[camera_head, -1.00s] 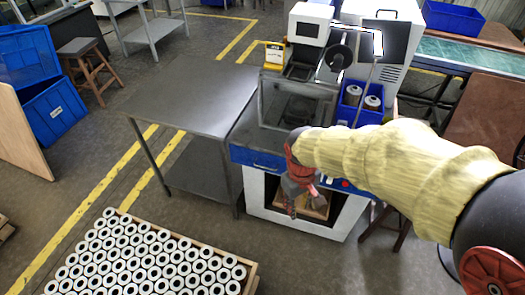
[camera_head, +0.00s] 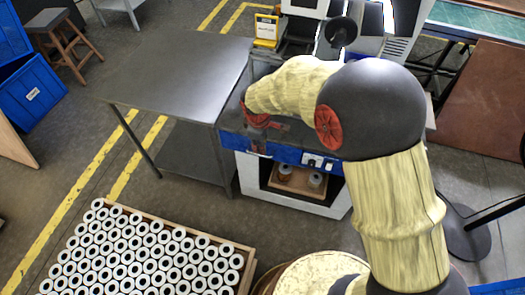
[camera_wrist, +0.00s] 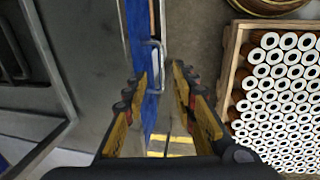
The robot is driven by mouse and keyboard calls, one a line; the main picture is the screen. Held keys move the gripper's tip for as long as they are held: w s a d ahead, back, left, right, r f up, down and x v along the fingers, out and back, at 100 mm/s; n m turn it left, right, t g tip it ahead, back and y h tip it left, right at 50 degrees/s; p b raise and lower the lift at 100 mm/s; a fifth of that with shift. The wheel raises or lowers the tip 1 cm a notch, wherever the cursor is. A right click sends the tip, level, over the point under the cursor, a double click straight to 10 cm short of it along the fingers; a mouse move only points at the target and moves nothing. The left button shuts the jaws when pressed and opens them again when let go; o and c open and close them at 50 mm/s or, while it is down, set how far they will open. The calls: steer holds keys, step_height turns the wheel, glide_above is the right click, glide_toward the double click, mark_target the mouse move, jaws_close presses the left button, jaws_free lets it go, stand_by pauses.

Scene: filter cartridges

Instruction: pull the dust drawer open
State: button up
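The dust drawer's blue front (camera_head: 290,155) runs across the machine below its dark top, and looks shut. In the wrist view the blue front (camera_wrist: 136,25) runs top to bottom, with a thin grey bar handle (camera_wrist: 161,60) standing off it. My gripper (camera_wrist: 159,85) is open and points down, one finger on each side of the handle's line. Whether the fingers touch the handle cannot be told. In the head view my gripper (camera_head: 257,142) is at the left part of the front, mostly hidden, and the handle is hard to make out there.
A steel table (camera_head: 180,65) stands left of the machine. A wooden crate of white ring-ended cartridges (camera_head: 150,255) stands in front, and also shows at the right in the wrist view (camera_wrist: 234,60). Below the drawer is an open bay with a wooden box (camera_head: 290,180). Some floor between is free.

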steer(key=f+b, duration=0.1)
steer(key=f, duration=0.1)
steer(key=f+b, duration=0.1)
steer(key=f, duration=0.2)
steer(key=w+f, duration=0.1)
steer(key=f, duration=0.1)
steer(key=shift+w+d+f+b, duration=0.1)
steer(key=shift+d+f+b, duration=0.15)
steer(key=shift+f+b, duration=0.15)
steer(key=shift+r, duration=0.1)
steer(key=c, duration=0.4)
jaws_close()
